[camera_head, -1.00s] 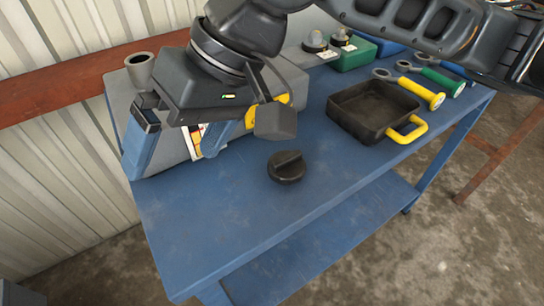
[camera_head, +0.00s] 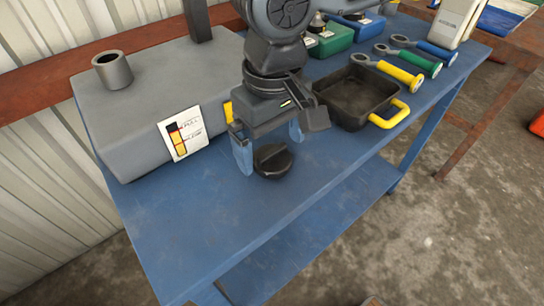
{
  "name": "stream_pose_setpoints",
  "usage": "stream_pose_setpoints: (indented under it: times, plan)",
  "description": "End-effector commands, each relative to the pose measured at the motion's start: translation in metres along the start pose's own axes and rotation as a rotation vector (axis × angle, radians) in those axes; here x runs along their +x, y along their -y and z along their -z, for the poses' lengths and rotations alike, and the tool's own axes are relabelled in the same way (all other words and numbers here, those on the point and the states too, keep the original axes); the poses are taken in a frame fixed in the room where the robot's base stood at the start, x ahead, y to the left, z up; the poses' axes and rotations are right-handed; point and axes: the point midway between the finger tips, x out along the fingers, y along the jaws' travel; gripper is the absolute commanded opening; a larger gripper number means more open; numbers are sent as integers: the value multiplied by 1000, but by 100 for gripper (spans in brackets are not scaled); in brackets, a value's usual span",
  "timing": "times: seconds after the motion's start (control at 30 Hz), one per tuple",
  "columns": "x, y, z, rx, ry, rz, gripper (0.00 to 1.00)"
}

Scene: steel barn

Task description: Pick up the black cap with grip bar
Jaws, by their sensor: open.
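The black cap with grip bar (camera_head: 272,161) lies on the blue table top (camera_head: 190,215), its bar facing up. My gripper (camera_head: 269,150) points down just behind and above the cap. Its two blue fingers are spread apart, one at the cap's left and one at its upper right. The jaws are open and hold nothing. I cannot tell how far the fingertips are above the table or whether they touch the cap.
A grey tank with a pipe neck (camera_head: 150,95) stands left behind the gripper. A black tray with a yellow handle (camera_head: 356,98) is close on the right. Wrenches (camera_head: 410,60) and a green box (camera_head: 330,42) are farther back. The front table area is clear.

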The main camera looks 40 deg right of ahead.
Motion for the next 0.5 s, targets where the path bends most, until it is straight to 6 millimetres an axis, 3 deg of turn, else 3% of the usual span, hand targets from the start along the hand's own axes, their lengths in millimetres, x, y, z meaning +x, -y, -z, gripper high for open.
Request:
stream_pose_setpoints:
  times: [0.2,0.43,0.5]
  plan:
    - [20,0,0,1,-1,-1,100]
    - [21,0,0,1,-1,0,100]
    - [21,0,0,1,-1,0,93]
